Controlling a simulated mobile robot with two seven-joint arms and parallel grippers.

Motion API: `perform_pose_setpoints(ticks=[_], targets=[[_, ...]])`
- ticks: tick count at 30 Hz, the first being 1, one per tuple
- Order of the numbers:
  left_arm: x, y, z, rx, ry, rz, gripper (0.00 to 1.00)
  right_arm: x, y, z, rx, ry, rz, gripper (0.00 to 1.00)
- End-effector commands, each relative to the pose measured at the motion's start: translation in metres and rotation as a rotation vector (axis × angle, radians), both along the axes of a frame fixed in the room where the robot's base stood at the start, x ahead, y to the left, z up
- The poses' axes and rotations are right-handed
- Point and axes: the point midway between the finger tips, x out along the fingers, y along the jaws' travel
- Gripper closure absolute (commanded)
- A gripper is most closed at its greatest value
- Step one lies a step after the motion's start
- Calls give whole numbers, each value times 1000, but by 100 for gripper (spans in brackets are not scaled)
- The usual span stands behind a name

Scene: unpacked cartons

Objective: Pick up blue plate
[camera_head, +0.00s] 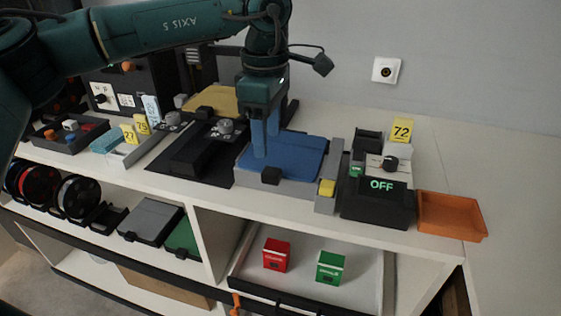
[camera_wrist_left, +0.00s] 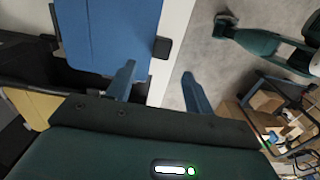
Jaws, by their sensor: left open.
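The blue plate (camera_head: 296,154) lies flat on a grey holder on the bench top, with a small black block at its front edge. In the left wrist view the blue plate (camera_wrist_left: 108,35) fills the upper left, with a black block at its right edge. My left gripper (camera_head: 265,147) points down over the plate's left part, and its blue fingers cover some of it. In the left wrist view my left gripper (camera_wrist_left: 160,82) has its fingers apart, with nothing between them; one finger overlaps the plate's near edge. Contact cannot be told. My right gripper is not seen.
A yellow plate (camera_head: 215,101) lies behind on the left. A black box reading OFF (camera_head: 378,206) and an orange tray (camera_head: 451,215) stand to the right. A grey holder wall (camera_head: 329,176) with a yellow block (camera_head: 327,188) borders the plate. The bench's far right is clear.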

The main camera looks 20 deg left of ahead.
Motion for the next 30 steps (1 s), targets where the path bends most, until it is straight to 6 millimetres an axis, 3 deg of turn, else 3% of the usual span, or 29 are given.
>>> perform_pose_setpoints(ticks=[8,18,26,30], targets=[[-1,-2,-23,-2,2,-2,47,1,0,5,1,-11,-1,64],[-3,-7,-67,-3,1,0,47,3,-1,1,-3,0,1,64],[-3,-7,-69,-3,1,0,47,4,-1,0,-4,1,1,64],[-3,-7,-69,-3,1,0,59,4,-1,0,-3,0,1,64]])
